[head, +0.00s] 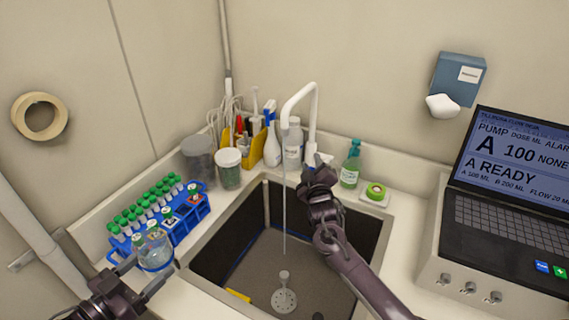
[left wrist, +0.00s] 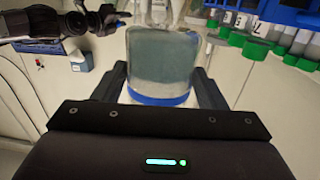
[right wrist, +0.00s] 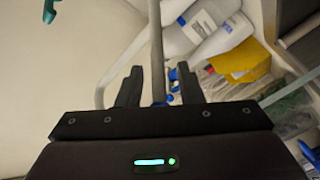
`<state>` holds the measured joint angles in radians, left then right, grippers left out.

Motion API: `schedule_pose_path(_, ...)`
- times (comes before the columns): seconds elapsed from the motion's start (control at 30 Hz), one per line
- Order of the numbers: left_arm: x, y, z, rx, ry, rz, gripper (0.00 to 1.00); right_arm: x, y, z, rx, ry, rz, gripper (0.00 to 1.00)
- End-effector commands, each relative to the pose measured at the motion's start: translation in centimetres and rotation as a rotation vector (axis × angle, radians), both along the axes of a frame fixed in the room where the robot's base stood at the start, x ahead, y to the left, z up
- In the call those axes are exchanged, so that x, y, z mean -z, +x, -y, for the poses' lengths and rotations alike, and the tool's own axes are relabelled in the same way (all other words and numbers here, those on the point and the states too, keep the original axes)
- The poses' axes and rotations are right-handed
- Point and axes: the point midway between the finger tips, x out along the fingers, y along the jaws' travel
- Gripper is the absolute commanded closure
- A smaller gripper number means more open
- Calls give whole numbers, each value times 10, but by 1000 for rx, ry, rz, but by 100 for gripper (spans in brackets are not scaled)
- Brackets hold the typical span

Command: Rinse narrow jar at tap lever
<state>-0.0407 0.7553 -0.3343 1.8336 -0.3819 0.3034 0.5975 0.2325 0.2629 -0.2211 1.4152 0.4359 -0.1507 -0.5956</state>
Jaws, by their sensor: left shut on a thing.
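The narrow jar (head: 156,256) is clear with a blue band and stands upright at the left of the sink, in front of the blue tube rack. My left gripper (head: 146,275) is shut on it; in the left wrist view the jar (left wrist: 162,62) fills the space between the fingers. The white tap (head: 288,100) arches over the sink, and a thin stream of water (head: 284,200) falls from its spout. My right gripper (head: 317,172) is at the tap's base by the lever, which it largely hides. In the right wrist view its fingers (right wrist: 158,85) are apart, with a pipe between them.
The sink (head: 235,235) lies open in the middle with a round drain (head: 284,298). A blue rack (head: 185,212) of green-capped tubes stands left. Tubs, bottles and a yellow holder line the back. A green bottle (head: 351,165) and a laptop-like console (head: 510,215) are right.

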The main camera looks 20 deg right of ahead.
Motion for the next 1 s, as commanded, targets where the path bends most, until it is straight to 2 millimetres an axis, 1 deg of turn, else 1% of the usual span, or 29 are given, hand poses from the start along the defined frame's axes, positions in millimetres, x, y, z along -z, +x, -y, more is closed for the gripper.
schedule_pose_path(0.23,-1,0,0,0,-1,2,62,0,1,0,0,0,0,67)
schedule_pose_path(0.27,-1,0,0,0,-1,2,62,0,1,0,0,0,0,68)
schedule_pose_path(0.5,-1,0,0,0,-1,2,62,0,1,0,0,0,0,99)
schedule_pose_path(0.7,-1,0,0,0,-1,2,62,0,1,0,0,0,0,100)
schedule_pose_path(0.77,-4,0,0,0,-2,3,62,-3,1,0,0,4,-3,100)
schedule_pose_path(1.0,-36,0,0,0,-2,3,62,-23,7,5,-3,77,-67,100)
